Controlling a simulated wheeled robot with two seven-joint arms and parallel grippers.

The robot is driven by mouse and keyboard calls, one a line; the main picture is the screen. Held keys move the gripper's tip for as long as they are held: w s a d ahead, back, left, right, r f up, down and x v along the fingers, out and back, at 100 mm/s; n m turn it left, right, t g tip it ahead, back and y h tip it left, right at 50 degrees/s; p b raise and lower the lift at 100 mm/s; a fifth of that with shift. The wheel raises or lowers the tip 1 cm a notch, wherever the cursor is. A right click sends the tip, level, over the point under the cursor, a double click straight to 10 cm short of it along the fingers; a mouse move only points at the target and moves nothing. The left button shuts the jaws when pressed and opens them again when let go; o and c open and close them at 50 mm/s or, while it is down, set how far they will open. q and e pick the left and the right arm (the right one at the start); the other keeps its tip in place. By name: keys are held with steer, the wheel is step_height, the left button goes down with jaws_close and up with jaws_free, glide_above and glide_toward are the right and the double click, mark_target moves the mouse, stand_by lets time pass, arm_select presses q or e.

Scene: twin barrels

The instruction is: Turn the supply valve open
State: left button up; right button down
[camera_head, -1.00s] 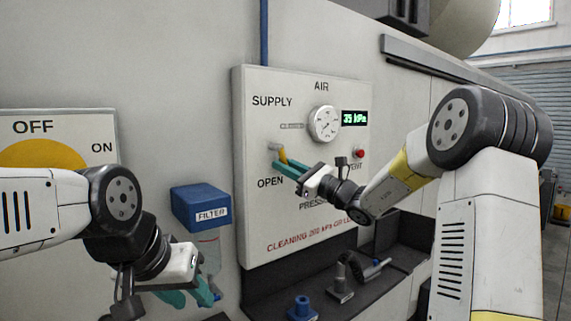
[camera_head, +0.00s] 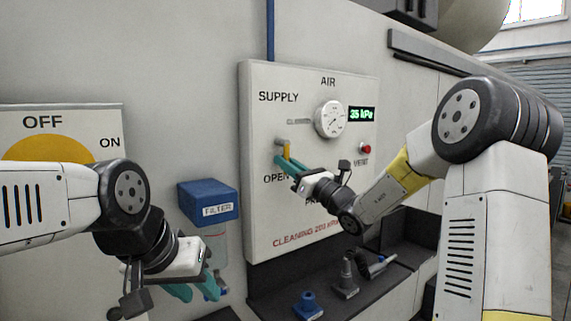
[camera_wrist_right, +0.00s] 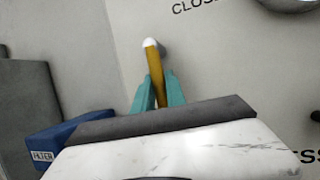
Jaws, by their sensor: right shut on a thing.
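The supply valve on the white air panel has a yellow lever (camera_head: 287,153) below a pale pivot (camera_head: 281,141), between the SUPPLY and OPEN labels. My right gripper (camera_head: 283,161) is shut on this lever. In the right wrist view, the lever (camera_wrist_right: 153,62) runs down from its white pivot between the teal fingers (camera_wrist_right: 158,88), which hide its lower end. The gripper covers part of the OPEN label. My left gripper (camera_head: 197,290) is low at the left, below the filter, with its teal fingers partly overlapped; its opening is unclear.
The gauge (camera_head: 331,119), a green 35 kPa display (camera_head: 361,114) and a red vent button (camera_head: 365,149) are on the panel. The blue filter box (camera_head: 207,201) hangs left of it. A dark shelf (camera_head: 268,300) below holds fittings.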

steer(key=c, duration=1.4)
jaws_free()
steer(key=shift+o, duration=0.2)
steer(key=v, duration=0.7)
steer(key=shift+s+d, duration=0.25)
steer(key=shift+f, duration=0.1)
